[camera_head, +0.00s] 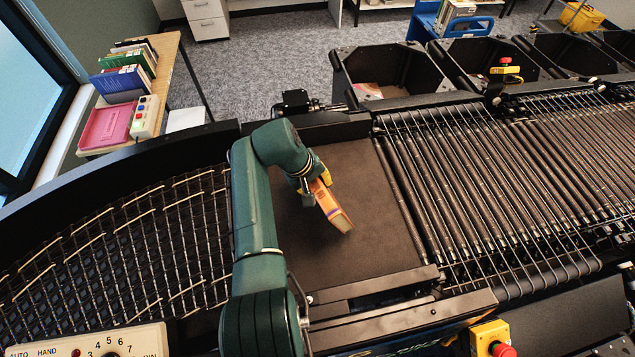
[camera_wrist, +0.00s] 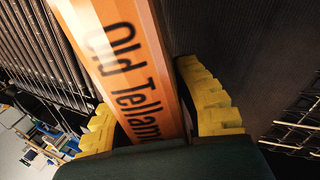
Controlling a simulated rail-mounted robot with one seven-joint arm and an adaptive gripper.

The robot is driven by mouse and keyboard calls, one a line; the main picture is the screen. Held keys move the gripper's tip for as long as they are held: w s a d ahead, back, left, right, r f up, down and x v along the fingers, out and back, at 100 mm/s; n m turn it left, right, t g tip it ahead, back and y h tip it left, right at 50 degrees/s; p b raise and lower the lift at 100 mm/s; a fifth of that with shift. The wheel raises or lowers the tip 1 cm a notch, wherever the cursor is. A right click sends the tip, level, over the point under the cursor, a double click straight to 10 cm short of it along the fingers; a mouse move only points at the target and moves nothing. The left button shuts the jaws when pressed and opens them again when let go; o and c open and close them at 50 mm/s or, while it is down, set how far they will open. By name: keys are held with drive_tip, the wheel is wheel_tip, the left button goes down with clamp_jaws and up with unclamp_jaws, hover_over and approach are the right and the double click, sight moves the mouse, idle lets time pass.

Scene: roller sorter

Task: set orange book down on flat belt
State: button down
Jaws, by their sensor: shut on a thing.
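The orange book (camera_head: 333,207) is in my gripper (camera_head: 321,184), over the dark flat belt (camera_head: 345,165) in the middle of the head view. The book is tilted, with its free end pointing down and to the right. I cannot tell whether its lower end touches the belt. In the wrist view the orange book (camera_wrist: 118,58) shows its spine with the letters "Old Tellam". The yellow fingers of my gripper (camera_wrist: 155,112) are shut on it from both sides. The flat belt (camera_wrist: 230,45) fills the background at the upper right there.
A roller conveyor with wires (camera_head: 480,180) lies right of the belt. A curved mesh-covered section (camera_head: 130,250) lies left. Black bins (camera_head: 390,75) stand behind. A side table with books (camera_head: 125,82) is at the upper left. The belt around the book is clear.

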drive_tip(key=shift+f+b, duration=0.4)
drive_tip(key=shift+f, duration=0.45)
drive_tip(key=c, duration=0.8)
unclamp_jaws()
